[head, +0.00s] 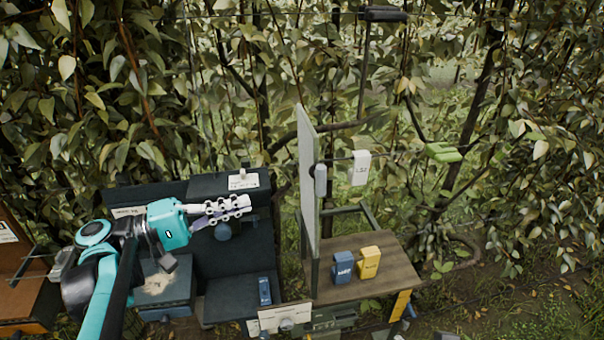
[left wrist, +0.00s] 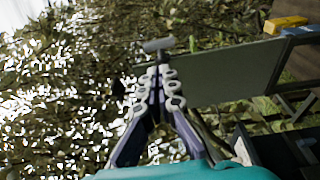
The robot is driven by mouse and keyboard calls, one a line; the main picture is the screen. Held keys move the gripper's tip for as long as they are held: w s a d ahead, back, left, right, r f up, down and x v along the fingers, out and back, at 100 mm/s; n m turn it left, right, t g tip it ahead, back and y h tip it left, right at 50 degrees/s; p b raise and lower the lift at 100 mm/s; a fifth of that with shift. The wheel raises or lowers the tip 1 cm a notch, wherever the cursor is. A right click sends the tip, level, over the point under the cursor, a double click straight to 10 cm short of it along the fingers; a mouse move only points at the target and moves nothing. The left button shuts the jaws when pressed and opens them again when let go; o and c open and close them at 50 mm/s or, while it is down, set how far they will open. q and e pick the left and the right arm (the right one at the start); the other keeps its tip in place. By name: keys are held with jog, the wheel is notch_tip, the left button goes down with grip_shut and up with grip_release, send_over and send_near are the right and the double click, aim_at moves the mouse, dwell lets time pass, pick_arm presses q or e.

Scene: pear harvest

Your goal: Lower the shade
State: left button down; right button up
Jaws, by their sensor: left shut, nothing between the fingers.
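A tall pale panel (head: 308,180), possibly the shade, stands upright at the left edge of a wooden bench and shows almost edge-on. It shows as a grey-green board in the left wrist view (left wrist: 225,75). A grey cylinder (head: 320,180) hangs by its right side. My left gripper (head: 246,205) is shut and empty, pointing right above a dark cabinet, left of the panel and apart from it in the head view. My right gripper is not in view.
A blue box (head: 343,267) and a yellow box (head: 369,262) stand on the wooden bench (head: 400,283). A white tag (head: 360,168) hangs right of the panel. A green clip-like object (head: 442,152) hangs farther right. The dark cabinet (head: 235,265) lies below my left gripper. Leafy branches fill the back.

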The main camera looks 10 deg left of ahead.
aim_at(318, 184)
pick_arm(q)
jog(key=p+x, duration=0.2)
jog(key=x, duration=1.1)
jog(key=shift+w+d, duration=0.15)
jog(key=shift+d, duration=0.2)
jog(key=shift+w+d+r+p, duration=0.1)
jog(key=shift+d+r+p, duration=0.05)
jog(key=shift+d+p, duration=0.2)
jog(key=w+d+f+m+g+y+p, duration=0.15)
jog(key=w+d+y, duration=0.25)
jog(key=d, duration=0.6)
jog(key=w+d+f+g+y+p, duration=0.3)
jog(key=w+d, duration=0.1)
jog(key=d, duration=0.6)
jog(key=w+d+f+g+y+b, duration=0.1)
jog(key=w+d+f+y+b, duration=0.1)
jog(key=f, duration=0.8)
jog(key=w+d+f+g+y+b, duration=0.2)
jog(key=d+f+y+b, duration=0.2)
jog(key=f, duration=0.7)
jog(key=d+y, duration=0.2)
jog(key=d, duration=0.2)
jog(key=shift+w+d+m, duration=0.2)
jog(key=shift+m, duration=0.15)
jog(key=shift+s, duration=0.1)
